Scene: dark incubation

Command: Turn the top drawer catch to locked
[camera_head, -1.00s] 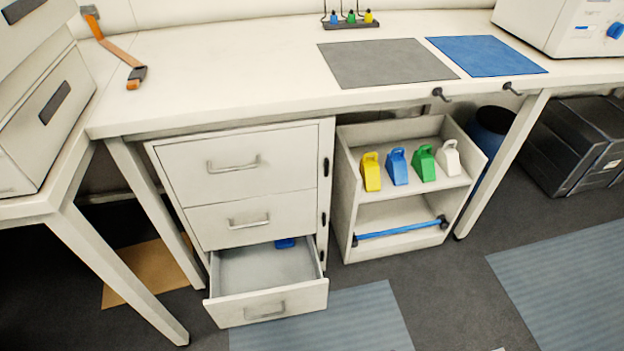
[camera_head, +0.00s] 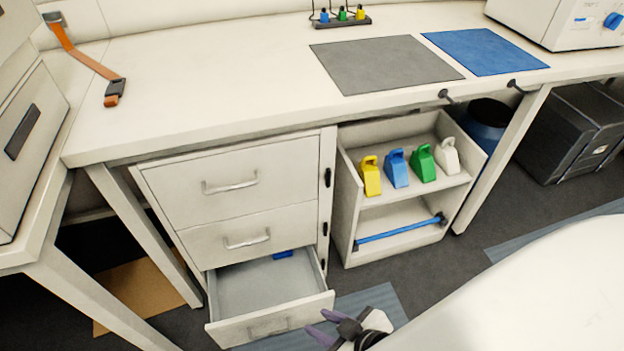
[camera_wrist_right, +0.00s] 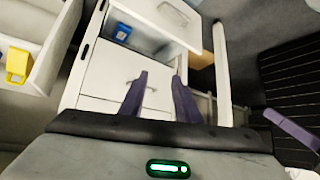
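The white drawer unit (camera_head: 240,165) stands under the bench with its top drawer (camera_head: 225,182) and middle drawer shut and its bottom drawer (camera_head: 270,310) pulled out. The top drawer catch (camera_head: 327,177) is a small black upright piece on the right-hand post; its exact setting is too small to read. My right gripper (camera_head: 314,322), with purple fingers, is open and empty near the bottom drawer's front, well below that catch. In the wrist view its fingers (camera_wrist_right: 160,76) stand apart before the drawer fronts. A purple finger (camera_wrist_right: 290,128) at that view's right edge looks like my left gripper.
Two more black catches sit lower on the post. A blue item (camera_head: 283,254) lies in the open drawer. Right of the unit is an open shelf (camera_head: 375,255) with coloured containers. Hooks (camera_head: 446,96) stick out from the bench edge. My white arm covers the lower right.

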